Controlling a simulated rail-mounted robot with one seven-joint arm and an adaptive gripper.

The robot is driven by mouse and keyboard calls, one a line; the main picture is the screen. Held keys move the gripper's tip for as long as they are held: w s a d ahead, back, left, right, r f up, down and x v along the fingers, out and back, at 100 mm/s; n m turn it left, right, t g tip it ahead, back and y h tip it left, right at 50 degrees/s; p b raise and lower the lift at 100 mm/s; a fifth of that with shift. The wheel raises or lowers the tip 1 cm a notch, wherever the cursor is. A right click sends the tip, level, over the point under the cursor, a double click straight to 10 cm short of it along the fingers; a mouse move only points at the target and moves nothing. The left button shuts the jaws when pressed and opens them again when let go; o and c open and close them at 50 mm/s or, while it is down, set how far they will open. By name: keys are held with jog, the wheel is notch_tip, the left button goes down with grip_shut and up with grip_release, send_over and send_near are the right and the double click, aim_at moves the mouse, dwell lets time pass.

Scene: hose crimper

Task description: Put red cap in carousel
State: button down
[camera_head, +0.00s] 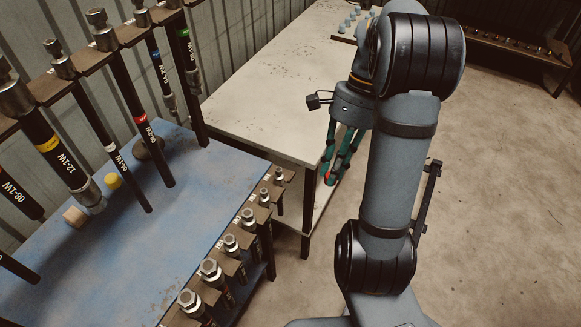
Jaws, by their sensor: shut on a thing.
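My gripper (330,180), with green fingers, points down beside the front right edge of the white table. It is shut on a small red thing, seemingly the red cap (331,181), which shows only as a small patch between the fingertips. The fingers hide most of it. I cannot make out a carousel for certain in this view.
The blue table (190,215) holds a yellow cap (112,180) and a beige cap (73,216). Hoses with metal fittings hang from a rack (100,40) above it. Metal fittings line its right edge. The white table (265,90) is mostly clear, with small pieces at its far end.

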jog(key=w+a+f+m, duration=0.2)
jog(key=w+a+f, duration=0.1)
jog(key=w, duration=0.1)
jog(key=w+a+f+m+t+p, duration=0.1)
jog(key=w+a+f+m, duration=0.1)
jog(key=w+a+f, duration=0.1)
jog(key=w+a+f+m+t+y+p, duration=0.1)
jog(key=w+a+f+m, duration=0.1)
jog(key=w+a+f, duration=0.2)
jog(key=shift+w+a, duration=0.25)
jog(key=shift+w, duration=0.65)
jog(key=shift+w+a, duration=0.2)
jog(key=shift+w, duration=0.65)
jog(key=shift+w+a+f+p, duration=0.2)
jog(key=shift+w+f+p, duration=0.05)
jog(key=shift+f+p, duration=0.15)
notch_tip(320, 180, down, 3)
jog(key=shift+f+p, duration=0.15)
jog(key=shift+p, duration=0.45)
jog(key=shift+f, duration=0.2)
jog(key=shift+f, duration=0.25)
jog(key=c, duration=1.9)
grip_release()
jog(key=shift+r, duration=0.1)
